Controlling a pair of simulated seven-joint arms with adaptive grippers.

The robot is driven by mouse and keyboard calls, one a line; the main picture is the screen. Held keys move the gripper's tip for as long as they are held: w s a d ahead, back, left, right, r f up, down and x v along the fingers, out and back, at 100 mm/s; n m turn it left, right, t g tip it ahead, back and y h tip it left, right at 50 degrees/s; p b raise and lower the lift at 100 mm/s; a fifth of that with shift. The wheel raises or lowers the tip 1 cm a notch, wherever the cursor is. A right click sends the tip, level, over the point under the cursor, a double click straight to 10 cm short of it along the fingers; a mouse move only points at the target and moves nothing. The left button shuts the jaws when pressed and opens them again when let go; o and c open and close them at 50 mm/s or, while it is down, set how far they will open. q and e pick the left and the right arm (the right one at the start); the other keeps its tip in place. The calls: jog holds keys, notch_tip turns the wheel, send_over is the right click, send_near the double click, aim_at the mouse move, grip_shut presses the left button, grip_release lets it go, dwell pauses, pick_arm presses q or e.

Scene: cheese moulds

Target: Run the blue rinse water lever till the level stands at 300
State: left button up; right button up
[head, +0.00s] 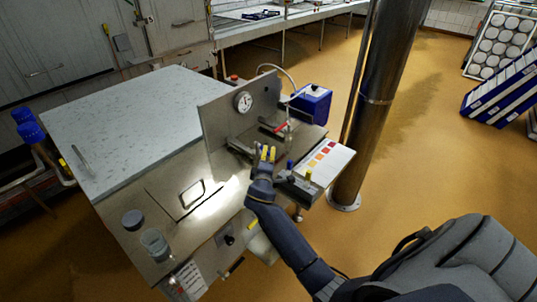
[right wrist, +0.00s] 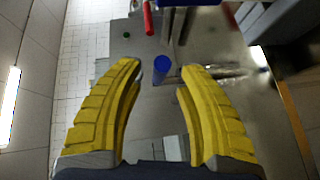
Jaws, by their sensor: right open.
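My right gripper (head: 266,153) is open in front of the steel fixture at the bench's right end, its yellow fingers pointing away. In the right wrist view a blue cap-like handle (right wrist: 162,68) stands between the open fingers (right wrist: 160,80), touching neither as far as I can see. A small blue part also shows just right of the gripper in the head view (head: 290,164); it looks like the lever's handle. A clear upright vessel (head: 289,137) may stand behind a red handle (head: 281,126); no level or scale marks are readable. My left gripper is not in view.
A round dial (head: 243,102) sits on the upright steel panel. A blue box (head: 312,101) stands behind the fixture, and a colour chart (head: 328,158) lies to its right. A thick steel column (head: 376,95) rises close to the right. The pale worktop (head: 135,120) is mostly clear.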

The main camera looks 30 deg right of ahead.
jog(key=shift+x, duration=1.15)
jog(key=shift+o, duration=0.3)
grip_shut()
